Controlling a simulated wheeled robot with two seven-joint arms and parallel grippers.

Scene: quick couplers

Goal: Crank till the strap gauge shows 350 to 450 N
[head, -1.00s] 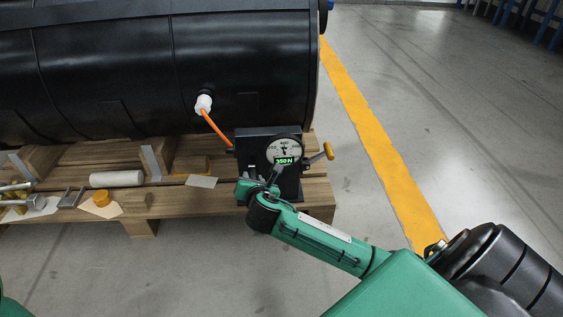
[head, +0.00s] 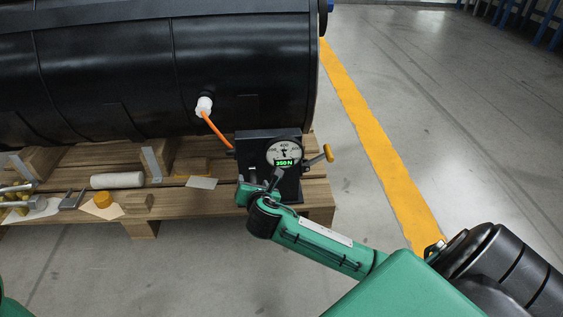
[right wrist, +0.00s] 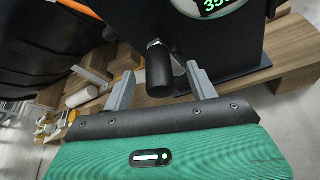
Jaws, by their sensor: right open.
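The strap gauge is a round dial (head: 284,152) with a green digital readout of 350 N, on the front of a black box (head: 250,142). The readout also shows, cut off, at the top of the right wrist view (right wrist: 214,5). A black crank knob (right wrist: 159,72) on a metal stub shows in the right wrist view. My right gripper (head: 262,184) is in front of the box's lower part; its fingers (right wrist: 158,80) are apart, one on each side of the knob, with gaps visible. The knob is hard to make out in the head view. My left gripper is out of view.
An orange line (head: 216,130) runs from a white fitting (head: 204,105) on the black tank (head: 240,60) to the box. A yellow-tipped lever (head: 327,154) sticks out right. A white roll (head: 117,180) and an orange cap (head: 102,199) lie on the wooden pallet (head: 190,207).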

